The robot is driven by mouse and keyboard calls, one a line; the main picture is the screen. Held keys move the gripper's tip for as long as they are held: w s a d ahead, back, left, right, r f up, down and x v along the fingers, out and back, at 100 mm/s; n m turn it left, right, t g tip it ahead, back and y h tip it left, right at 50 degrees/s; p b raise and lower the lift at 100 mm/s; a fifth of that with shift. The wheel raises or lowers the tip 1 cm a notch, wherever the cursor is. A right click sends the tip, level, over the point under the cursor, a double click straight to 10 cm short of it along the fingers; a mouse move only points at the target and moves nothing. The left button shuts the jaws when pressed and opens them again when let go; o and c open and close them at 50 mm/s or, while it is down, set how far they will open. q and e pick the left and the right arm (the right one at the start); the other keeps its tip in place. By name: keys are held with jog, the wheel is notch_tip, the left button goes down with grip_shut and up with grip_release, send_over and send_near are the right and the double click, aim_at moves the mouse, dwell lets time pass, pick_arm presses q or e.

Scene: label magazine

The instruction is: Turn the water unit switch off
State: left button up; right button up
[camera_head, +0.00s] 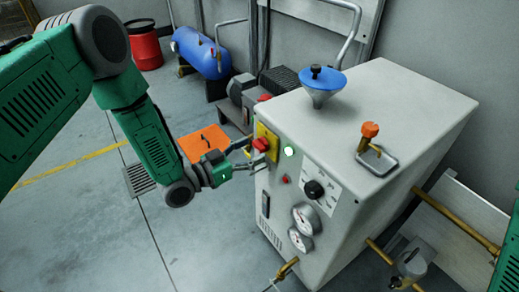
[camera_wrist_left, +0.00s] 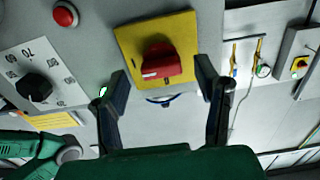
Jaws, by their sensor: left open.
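The water unit (camera_head: 395,95) is a light grey cabinet in the head view. Its switch is a red rotary knob (camera_head: 261,144) on a yellow plate (camera_head: 267,135) at the left of the front panel. In the left wrist view the red knob (camera_wrist_left: 161,62) sits near the middle of the yellow plate (camera_wrist_left: 128,38), its grip bar lying roughly across the picture. My left gripper (camera_head: 252,155) is open and empty in front of the switch. In the left wrist view its fingertips (camera_wrist_left: 161,80) stand apart on either side of the knob; I see no contact. My right gripper is not in view.
A lit green lamp (camera_head: 289,150), small red button (camera_head: 285,179), black dial (camera_head: 314,189) and two gauges share the panel. A blue funnel (camera_head: 322,78) and orange-handled part (camera_head: 370,130) are on top. An orange box (camera_head: 204,143) stands behind my left wrist.

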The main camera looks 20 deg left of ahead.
aim_at(260, 145)
pick_arm(q)
jog(key=shift+x, duration=1.15)
jog(key=shift+w+d+b, duration=0.15)
jog(key=shift+w+b, duration=0.15)
jog(key=shift+c, duration=0.5)
jog(key=c, duration=1.1)
jog(key=shift+o, duration=0.2)
